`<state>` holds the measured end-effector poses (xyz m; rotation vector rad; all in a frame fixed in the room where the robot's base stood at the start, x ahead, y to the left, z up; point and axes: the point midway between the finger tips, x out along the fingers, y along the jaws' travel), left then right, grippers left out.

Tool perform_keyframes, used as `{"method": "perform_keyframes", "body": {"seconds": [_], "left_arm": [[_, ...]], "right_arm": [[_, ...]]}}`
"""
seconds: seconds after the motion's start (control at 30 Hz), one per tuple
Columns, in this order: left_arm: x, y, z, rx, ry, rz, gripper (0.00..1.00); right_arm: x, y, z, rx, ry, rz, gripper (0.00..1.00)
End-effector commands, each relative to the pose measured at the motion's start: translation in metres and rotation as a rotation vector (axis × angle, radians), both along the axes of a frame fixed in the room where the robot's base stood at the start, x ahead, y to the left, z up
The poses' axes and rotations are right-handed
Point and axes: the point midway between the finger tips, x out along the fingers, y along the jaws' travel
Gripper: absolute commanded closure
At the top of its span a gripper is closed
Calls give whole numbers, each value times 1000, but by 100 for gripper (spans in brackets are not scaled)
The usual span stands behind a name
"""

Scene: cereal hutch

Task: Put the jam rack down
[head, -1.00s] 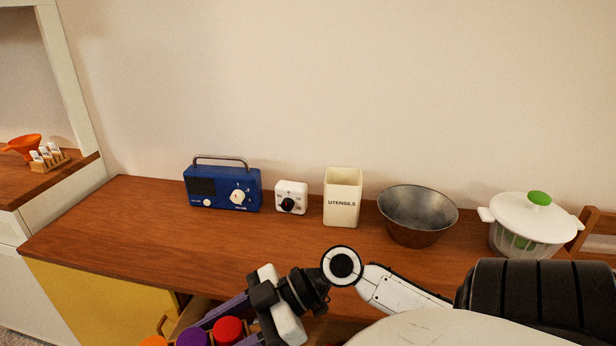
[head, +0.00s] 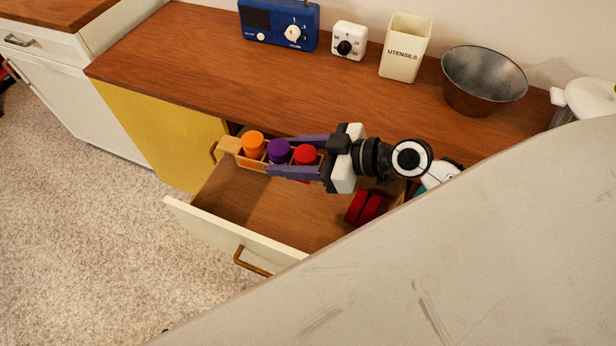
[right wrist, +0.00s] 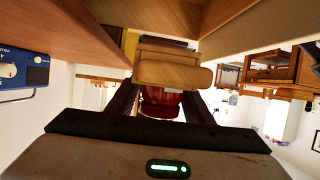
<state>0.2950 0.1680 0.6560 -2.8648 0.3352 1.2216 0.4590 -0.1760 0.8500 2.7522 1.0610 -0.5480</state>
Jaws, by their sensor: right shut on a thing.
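The jam rack (head: 229,145) is a small wooden rack with a row of jars with orange, purple and red lids. My right gripper (head: 279,156) is shut on it, its fingers along both sides near the purple and red lids. In the head view the rack is over the back part of the open drawer (head: 262,202), just in front of the counter edge. I cannot tell whether its underside touches anything. In the right wrist view the rack's wooden end (right wrist: 173,75) and a red jar (right wrist: 160,101) show between the fingers. My left gripper is not in view.
A red object (head: 364,207) lies at the drawer's right; the drawer's left and middle floor is bare. On the wooden counter (head: 190,65) stand a blue radio (head: 278,25), white timer (head: 349,41), utensil holder (head: 404,50) and metal bowl (head: 483,78). A yellow cabinet door (head: 165,135) is left.

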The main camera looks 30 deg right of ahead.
Motion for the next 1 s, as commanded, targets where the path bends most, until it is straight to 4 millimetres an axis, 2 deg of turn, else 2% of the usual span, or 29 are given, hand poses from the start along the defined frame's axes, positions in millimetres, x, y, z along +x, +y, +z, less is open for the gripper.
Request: {"method": "perform_keyframes", "body": {"seconds": [0.03, 0.2, 0.47, 0.57, 0.9, 1.0], "left_arm": [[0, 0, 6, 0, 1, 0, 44], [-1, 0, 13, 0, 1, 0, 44], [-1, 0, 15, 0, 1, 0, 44], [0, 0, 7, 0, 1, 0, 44], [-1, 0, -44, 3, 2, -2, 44], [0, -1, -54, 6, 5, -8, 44]], "right_arm": [[8, 6, -2, 2, -4, -17, 78], [23, 22, -23, 1, -6, -58, 78], [29, 35, -41, 2, -5, -74, 78], [30, 36, -58, 3, -3, -76, 78], [30, 36, -148, 3, -3, -77, 78], [30, 36, -167, 3, -3, -77, 78]]}}
